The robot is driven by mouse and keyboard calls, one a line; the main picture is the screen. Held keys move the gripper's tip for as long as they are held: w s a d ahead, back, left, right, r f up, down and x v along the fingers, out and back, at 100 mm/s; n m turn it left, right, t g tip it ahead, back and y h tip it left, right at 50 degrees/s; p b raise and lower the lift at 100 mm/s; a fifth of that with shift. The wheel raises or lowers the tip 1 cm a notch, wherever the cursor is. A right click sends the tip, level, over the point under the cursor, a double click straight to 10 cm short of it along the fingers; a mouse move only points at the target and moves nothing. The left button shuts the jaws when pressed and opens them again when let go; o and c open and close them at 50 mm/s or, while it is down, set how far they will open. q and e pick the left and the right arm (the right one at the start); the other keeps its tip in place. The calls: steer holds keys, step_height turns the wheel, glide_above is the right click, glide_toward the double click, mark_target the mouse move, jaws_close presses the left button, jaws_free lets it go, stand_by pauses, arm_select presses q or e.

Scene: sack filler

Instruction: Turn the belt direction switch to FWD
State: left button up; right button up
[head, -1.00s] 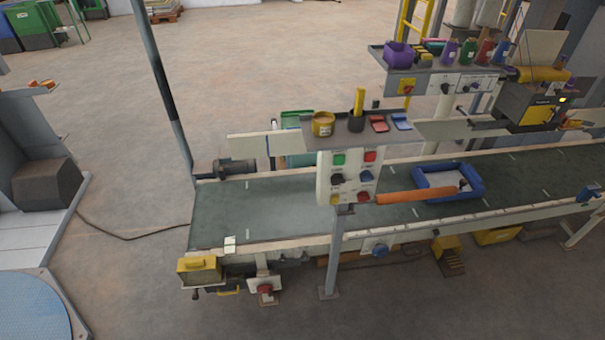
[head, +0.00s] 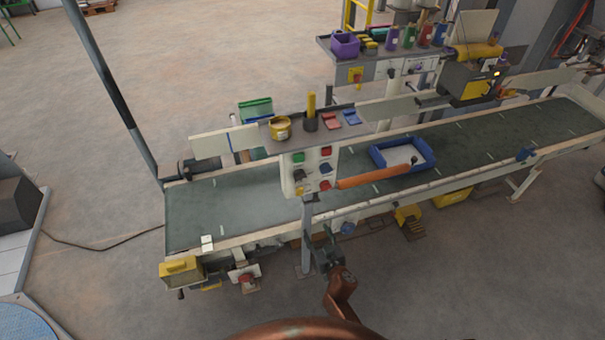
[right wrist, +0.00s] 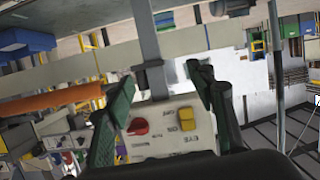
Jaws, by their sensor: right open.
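The control box (head: 309,166) stands on a grey post beside the belt. It carries green and red buttons, a black knob (head: 299,174), a blue knob (head: 325,169), a yellow knob (head: 299,190) and a red knob (head: 325,185). I cannot tell which is the belt direction switch; the labels are unreadable. My right gripper (head: 323,247) is open and empty, below the box and near its post. In the right wrist view, the red knob (right wrist: 138,126) and yellow knob (right wrist: 186,119) show between the open fingers (right wrist: 163,100), apart from them. My left gripper is not in view.
The green conveyor belt (head: 230,205) runs behind the box, carrying a blue tray (head: 430,158). An orange-red bar (head: 375,177) sticks out right of the box. A shelf (head: 350,132) above holds a yellow tin and red and blue items.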

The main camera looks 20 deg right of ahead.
mark_target(301, 179)
step_height(301, 179, up, 20)
steer(key=w+a+t+p, duration=0.2)
steer(key=w+a+t, duration=0.1)
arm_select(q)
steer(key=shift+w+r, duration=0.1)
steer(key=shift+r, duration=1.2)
arm_select(e)
steer(key=shift+t, duration=0.3)
steer(key=shift+w+r, duration=0.2)
steer(key=shift+w, duration=1.75)
steer(key=shift+w+r, duration=0.15)
steer(key=shift+w, duration=1.75)
steer(key=shift+c, duration=0.5)
steer(key=c, duration=1.1)
steer(key=shift+o, duration=0.2)
